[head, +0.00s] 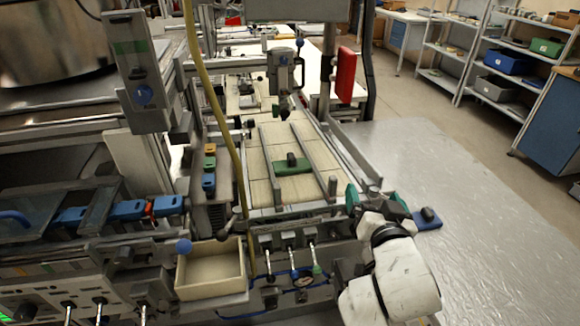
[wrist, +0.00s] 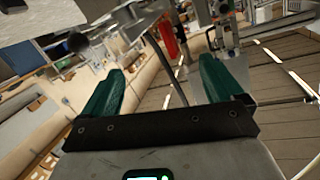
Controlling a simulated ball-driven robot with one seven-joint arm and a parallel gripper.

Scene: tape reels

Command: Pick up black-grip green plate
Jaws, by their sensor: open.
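The green plate (head: 293,168) with its black grip (head: 291,159) lies on the tiled bed between two metal rails, in the middle of the head view. My gripper (head: 374,196) is at the front right of that bed, apart from the plate and to its right. Its two green fingers are spread with nothing between them, as the wrist view also shows (wrist: 160,80). The green plate cannot be made out in the wrist view.
A blue plate with a black grip (head: 427,219) lies on the grey surface (head: 480,190), just right of my gripper. An open wooden box (head: 212,270) stands at the front left. A yellow hose (head: 213,95) hangs left of the bed. A red block (head: 345,75) is behind.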

